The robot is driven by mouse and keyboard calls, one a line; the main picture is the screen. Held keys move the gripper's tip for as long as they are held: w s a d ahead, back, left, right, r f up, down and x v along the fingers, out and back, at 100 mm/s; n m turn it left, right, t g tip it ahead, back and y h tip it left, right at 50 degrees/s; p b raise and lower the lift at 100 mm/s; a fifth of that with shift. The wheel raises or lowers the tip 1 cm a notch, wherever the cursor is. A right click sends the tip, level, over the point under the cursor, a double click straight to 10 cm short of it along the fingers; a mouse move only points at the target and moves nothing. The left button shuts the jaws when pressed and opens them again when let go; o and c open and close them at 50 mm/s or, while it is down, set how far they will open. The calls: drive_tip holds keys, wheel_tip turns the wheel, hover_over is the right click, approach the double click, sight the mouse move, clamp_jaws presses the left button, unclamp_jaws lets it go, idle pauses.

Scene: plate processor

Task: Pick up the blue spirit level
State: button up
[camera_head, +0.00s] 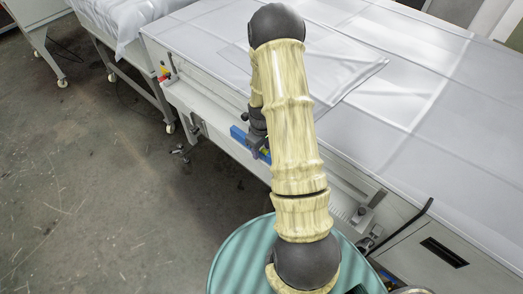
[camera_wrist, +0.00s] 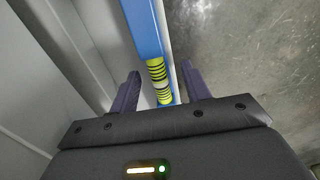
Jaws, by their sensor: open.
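The blue spirit level (camera_head: 238,134) lies along the front ledge of the plate processor, partly hidden behind my arm in the head view. In the wrist view the blue spirit level (camera_wrist: 145,30) runs from the top edge down between my fingers, with its yellow-green vial section with black rings close to the fingertips. My gripper (camera_wrist: 161,80) is open, with one dark finger on each side of the level. I cannot tell whether either finger touches it. In the head view the fingers are hidden by my arm.
The plate processor's wide top (camera_head: 425,60) is covered with white sheets. A second white-covered table (camera_head: 125,15) on wheels stands at the upper left. The concrete floor (camera_head: 90,190) to the left is open. A black bent handle (camera_head: 405,225) sticks up at the lower right.

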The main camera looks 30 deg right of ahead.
sight(262, 148)
idle(0.4)
clamp_jaws()
drive_tip(key=shift+r, duration=0.15)
wheel_tip(262, 148, up, 18)
drive_tip(key=b, duration=0.3)
idle(0.6)
